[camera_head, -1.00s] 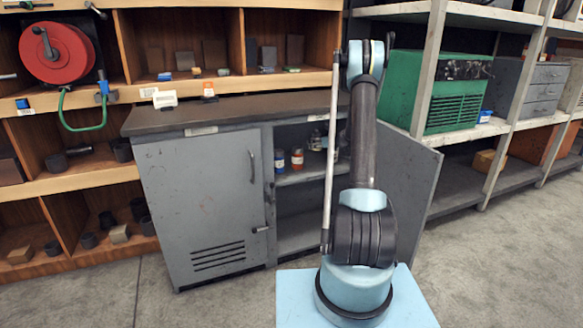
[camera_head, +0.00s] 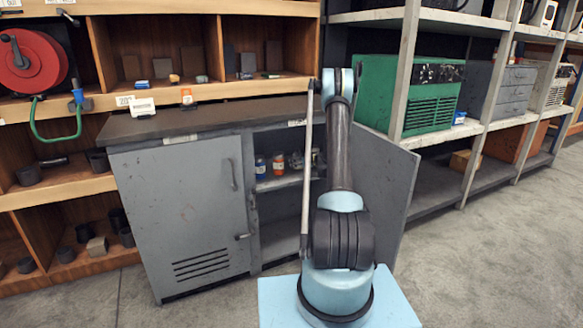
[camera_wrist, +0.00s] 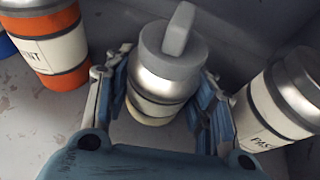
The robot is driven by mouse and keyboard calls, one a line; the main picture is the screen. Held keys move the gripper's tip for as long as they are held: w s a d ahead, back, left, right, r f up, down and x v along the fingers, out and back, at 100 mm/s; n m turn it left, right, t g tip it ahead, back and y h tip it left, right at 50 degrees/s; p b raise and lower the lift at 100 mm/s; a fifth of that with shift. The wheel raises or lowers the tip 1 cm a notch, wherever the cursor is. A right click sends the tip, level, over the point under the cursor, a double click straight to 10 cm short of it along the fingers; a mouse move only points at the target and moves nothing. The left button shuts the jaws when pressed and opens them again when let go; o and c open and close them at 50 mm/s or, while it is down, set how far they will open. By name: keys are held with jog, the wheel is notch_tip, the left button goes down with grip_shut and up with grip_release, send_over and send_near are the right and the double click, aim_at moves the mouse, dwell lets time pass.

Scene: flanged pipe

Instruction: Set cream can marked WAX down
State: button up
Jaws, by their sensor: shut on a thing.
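The cream can (camera_wrist: 163,85) has a metal shoulder and a grey cap with a raised handle. It is between the two fingers of my gripper (camera_wrist: 162,108) in the wrist view, and the gripper is shut on it. The can looks close to upright, and any lettering on it is hidden. I cannot tell whether its base touches the grey shelf (camera_wrist: 112,20) of the cabinet. In the head view my arm hides most of the gripper and the can.
An orange can (camera_wrist: 60,55) stands to the left of the gripper, and a cream can lettered "PAS" (camera_wrist: 275,105) is close on the right. A blue can (camera_head: 260,166) stands at the left in the cabinet. The open cabinet door (camera_head: 378,180) is right of my arm.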

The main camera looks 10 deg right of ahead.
jog(key=shift+f, duration=0.5)
jog(key=o, duration=0.8)
jog(key=shift+s+r, duration=0.1)
